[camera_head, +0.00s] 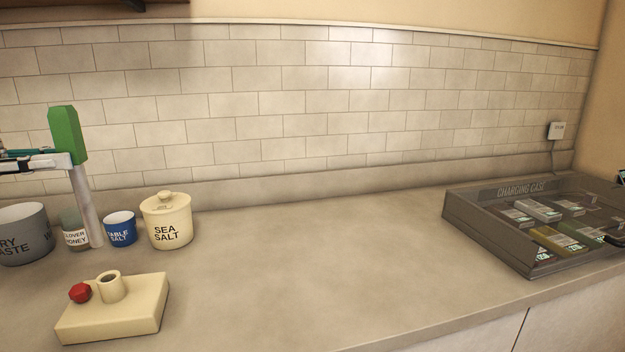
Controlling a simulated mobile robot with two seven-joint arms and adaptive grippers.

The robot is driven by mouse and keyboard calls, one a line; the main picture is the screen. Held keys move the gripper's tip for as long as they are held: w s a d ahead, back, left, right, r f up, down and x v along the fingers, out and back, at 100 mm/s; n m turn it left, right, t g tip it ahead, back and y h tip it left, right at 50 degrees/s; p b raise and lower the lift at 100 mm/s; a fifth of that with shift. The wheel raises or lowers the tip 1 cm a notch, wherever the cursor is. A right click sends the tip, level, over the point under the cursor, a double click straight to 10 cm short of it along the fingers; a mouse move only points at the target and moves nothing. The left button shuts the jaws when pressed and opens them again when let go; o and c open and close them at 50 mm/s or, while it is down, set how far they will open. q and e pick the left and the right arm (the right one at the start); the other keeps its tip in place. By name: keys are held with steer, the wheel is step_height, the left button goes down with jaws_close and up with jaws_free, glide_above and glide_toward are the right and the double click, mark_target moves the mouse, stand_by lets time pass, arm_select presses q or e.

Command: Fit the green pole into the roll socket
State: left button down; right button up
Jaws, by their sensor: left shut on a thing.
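The green pole (66,135) has a thick green block at its top and a thin grey shaft (86,208) below. It leans slightly, its lower end to the right. My left gripper (68,161) comes in from the left and is shut on the pole just below the green block. The roll socket (111,288) is a short cream tube on a cream block (120,318) with a red knob (80,292) beside it. The shaft's lower end shows up and left of the socket, apart from it.
Behind the block stand a grey pot (22,235), a honey jar (73,238), a blue cup (120,230) and a lidded sea salt jar (167,222). A charging case (487,231) holding several items sits at right. The middle counter (315,250) is clear.

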mark_target(75, 191)
arm_select(q)
steer(key=shift+r, duration=0.1)
arm_select(e)
steer(key=shift+s, duration=0.1)
arm_select(q)
step_height(75, 191, down, 5)
steer(key=b, duration=0.3)
steer(key=shift+w, duration=0.1)
steer(key=shift+f+b, duration=0.4)
steer(key=shift+b, duration=0.2)
arm_select(e)
steer(key=shift+w+a+f, duration=0.3)
steer(key=shift+a+f, duration=0.2)
steer(key=shift+a, duration=0.15)
arm_select(q)
steer(key=shift+r, duration=0.1)
arm_select(e)
steer(key=shift+r, duration=0.15)
steer(key=shift+d, duration=0.1)
